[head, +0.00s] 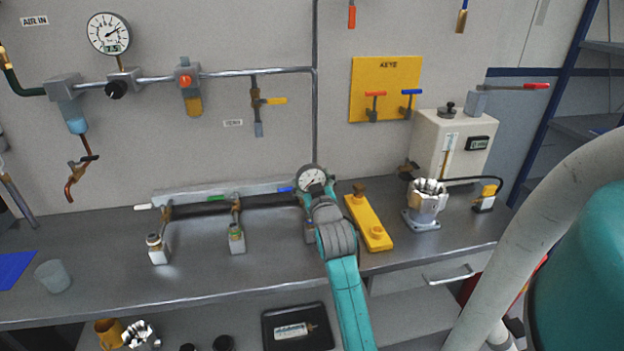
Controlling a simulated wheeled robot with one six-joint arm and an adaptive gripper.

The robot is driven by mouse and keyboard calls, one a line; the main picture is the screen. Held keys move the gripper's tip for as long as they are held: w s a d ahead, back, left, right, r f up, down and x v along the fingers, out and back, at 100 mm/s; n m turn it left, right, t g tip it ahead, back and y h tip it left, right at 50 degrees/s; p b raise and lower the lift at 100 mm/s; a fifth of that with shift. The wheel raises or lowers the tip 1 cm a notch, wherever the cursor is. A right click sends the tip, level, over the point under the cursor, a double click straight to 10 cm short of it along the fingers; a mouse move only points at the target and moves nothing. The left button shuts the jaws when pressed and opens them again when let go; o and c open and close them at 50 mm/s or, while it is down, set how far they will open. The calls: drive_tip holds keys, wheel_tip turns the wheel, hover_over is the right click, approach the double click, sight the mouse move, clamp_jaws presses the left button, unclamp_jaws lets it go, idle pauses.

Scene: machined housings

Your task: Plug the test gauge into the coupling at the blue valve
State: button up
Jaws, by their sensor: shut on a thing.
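The test gauge (312,178), with a round white dial and dark rim, stands at the end of my arm above the bench. My gripper (319,194) is shut on it from the near side; the fingers are small and partly hidden by my wrist. The blue valve (286,189) shows as a short blue handle at the right end of the dark manifold pipe (200,209), just left of the gauge. A branch fitting (308,231) below it is partly covered by my arm. The coupling itself is hidden, so I cannot tell whether the gauge touches it.
Left along the manifold are a green valve (215,198) and a white valve (143,206). A yellow bar (369,222) lies close right of my wrist, then a metal housing (426,203) and a white box unit (446,150).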

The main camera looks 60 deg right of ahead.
drive_tip(key=shift+f, duration=1)
drive_tip(key=o, duration=1.2)
drive_tip(key=shift+s+a, duration=0.1)
drive_tip(key=v, duration=1.1)
drive_tip(key=shift+s+a, duration=0.25)
drive_tip(key=shift+a, duration=0.1)
